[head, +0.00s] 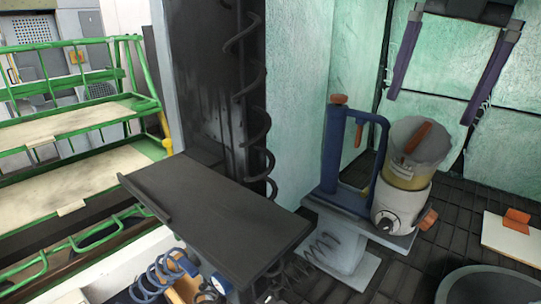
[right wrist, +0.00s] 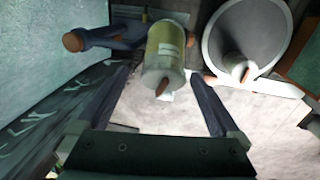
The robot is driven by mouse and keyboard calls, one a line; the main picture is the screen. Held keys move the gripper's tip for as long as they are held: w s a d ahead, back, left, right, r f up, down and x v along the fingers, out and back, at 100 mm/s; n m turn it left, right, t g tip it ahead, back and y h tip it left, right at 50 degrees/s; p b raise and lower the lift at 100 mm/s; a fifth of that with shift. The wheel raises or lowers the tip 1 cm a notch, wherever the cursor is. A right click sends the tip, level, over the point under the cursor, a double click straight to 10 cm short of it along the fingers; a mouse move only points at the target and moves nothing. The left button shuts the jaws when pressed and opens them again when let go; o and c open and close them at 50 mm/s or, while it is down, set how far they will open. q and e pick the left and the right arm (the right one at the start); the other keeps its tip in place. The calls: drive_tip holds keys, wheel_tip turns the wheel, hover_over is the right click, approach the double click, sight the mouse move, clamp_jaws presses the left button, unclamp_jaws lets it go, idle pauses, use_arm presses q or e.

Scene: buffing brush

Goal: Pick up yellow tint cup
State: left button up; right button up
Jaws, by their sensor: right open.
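The yellow tint cup (head: 405,178) is a cloudy, see-through cup with yellow in its lower part and an orange-brown piece at its top. It sits upright on a white base with a dial (head: 398,208), beside a blue stand (head: 335,150). My right gripper (head: 430,110) is open and empty, with its two dark fingers pointing down above and behind the cup. In the right wrist view the cup (right wrist: 165,45) shows beyond the fingertips and between the lines of the two fingers, apart from both. My left gripper is not in view.
A dark flat shelf (head: 215,215) juts out left of the blue stand. A green rack (head: 75,125) stands at the far left. A round grey bin (head: 490,285) and a white board with an orange piece (head: 512,240) are at the lower right. Green walls stand behind.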

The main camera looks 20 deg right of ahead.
sight(427, 119)
wheel_tip(427, 119, down, 4)
drive_tip(key=shift+f+p, duration=0.1)
drive_tip(key=shift+p, duration=0.5)
drive_tip(key=f, duration=0.1)
drive_tip(key=f+p, duration=0.1)
drive_tip(key=f, duration=0.1)
drive_tip(key=f+p, duration=0.1)
drive_tip(key=f, duration=0.1)
drive_tip(key=shift+w+f, duration=0.1)
drive_tip(key=shift+w, duration=0.2)
drive_tip(key=shift+f, duration=0.15)
drive_tip(key=c, duration=1.4)
